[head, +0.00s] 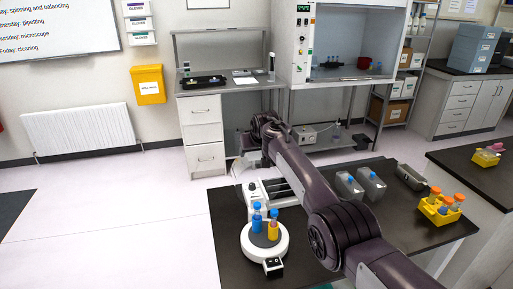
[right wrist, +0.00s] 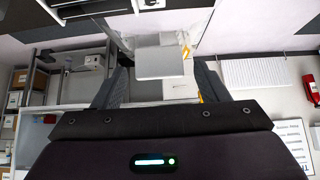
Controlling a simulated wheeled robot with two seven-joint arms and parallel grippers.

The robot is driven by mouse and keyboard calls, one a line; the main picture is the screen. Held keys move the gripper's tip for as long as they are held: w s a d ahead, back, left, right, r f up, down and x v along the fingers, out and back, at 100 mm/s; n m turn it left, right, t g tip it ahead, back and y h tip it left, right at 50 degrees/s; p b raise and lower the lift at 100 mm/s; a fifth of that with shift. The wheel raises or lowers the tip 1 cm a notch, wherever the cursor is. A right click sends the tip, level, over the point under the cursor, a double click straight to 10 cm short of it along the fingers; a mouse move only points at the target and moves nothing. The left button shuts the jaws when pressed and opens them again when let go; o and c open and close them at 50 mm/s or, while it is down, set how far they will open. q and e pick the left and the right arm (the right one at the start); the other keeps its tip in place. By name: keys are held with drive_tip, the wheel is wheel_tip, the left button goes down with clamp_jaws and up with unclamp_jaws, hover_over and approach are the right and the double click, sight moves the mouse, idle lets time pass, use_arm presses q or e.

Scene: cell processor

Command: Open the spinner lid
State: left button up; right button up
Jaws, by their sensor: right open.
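The spinner appears to be the white device (head: 257,193) with dark knobs near the far left of the dark table. A clear curved cover, which looks like its lid (head: 241,168), shows behind and above it; the dark arm partly hides this area, so I cannot tell how far the lid is raised. My right gripper (head: 250,142) is beyond the spinner, above the table's far edge, and small in the head view. In the right wrist view its two fingers (right wrist: 158,88) are spread apart with nothing between them. My left gripper is not in view.
Grey containers (head: 370,184) and a yellow rack (head: 437,212) with orange-capped tubes stand to the right. A drawer cabinet (head: 204,135) stands beyond the table.

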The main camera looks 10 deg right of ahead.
drive_tip(key=b+v, duration=0.2)
drive_tip(key=v, duration=0.5)
drive_tip(key=shift+s+r, duration=0.2)
drive_tip(key=shift+r, duration=0.05)
drive_tip(key=shift+f, duration=0.1)
